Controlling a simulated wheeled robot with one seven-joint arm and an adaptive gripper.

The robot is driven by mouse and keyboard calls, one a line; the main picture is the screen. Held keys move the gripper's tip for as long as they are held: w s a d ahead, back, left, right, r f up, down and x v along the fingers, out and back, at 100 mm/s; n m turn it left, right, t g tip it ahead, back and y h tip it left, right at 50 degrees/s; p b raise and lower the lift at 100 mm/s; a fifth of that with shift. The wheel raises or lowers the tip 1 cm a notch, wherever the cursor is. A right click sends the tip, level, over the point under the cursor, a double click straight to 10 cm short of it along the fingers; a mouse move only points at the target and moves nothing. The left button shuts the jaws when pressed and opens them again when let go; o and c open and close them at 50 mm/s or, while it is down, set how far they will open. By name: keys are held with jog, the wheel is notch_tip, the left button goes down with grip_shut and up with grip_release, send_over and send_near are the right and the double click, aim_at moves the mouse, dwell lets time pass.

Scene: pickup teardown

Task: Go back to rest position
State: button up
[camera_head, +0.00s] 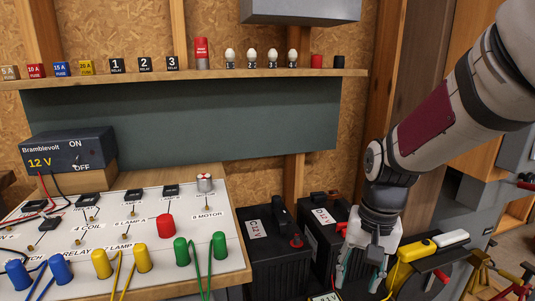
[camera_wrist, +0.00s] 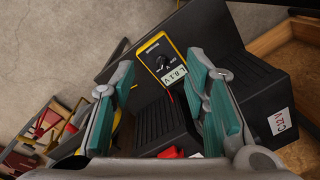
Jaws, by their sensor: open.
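My gripper (camera_head: 362,262) hangs at the lower right in the head view, pointing down, in front of the black battery marked D (camera_head: 325,225). In the wrist view my gripper (camera_wrist: 165,95) is open, its two teal-padded fingers apart with nothing held between them. Beyond the fingers a yellow-framed multimeter (camera_wrist: 158,58) reads about 8.1 V. A black battery lies below it in the gap, and the battery marked C (camera_wrist: 270,110) is to the right. My arm reaches in from the upper right in the head view.
Battery C (camera_head: 275,255) stands right of the sloped white circuit panel (camera_head: 140,235) with coloured plugs. A Bramblevolt supply (camera_head: 68,150) sits behind the panel. A shelf (camera_head: 190,77) holds fuses, relays and bulbs. A yellow tool (camera_head: 417,250) lies right of my gripper.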

jog(key=s+d+r+n, duration=0.15)
jog(key=s+r, duration=0.25)
jog(key=s, duration=0.8)
jog(key=s+r+n, duration=0.3)
jog(key=s+r, duration=0.2)
jog(key=s, duration=0.8)
notch_tip(320, 180, up, 24)
jog(key=t+p, duration=0.4)
jog(key=p, duration=1.9)
jog(key=shift+r+h, duration=0.2)
jog(key=shift+h, duration=0.2)
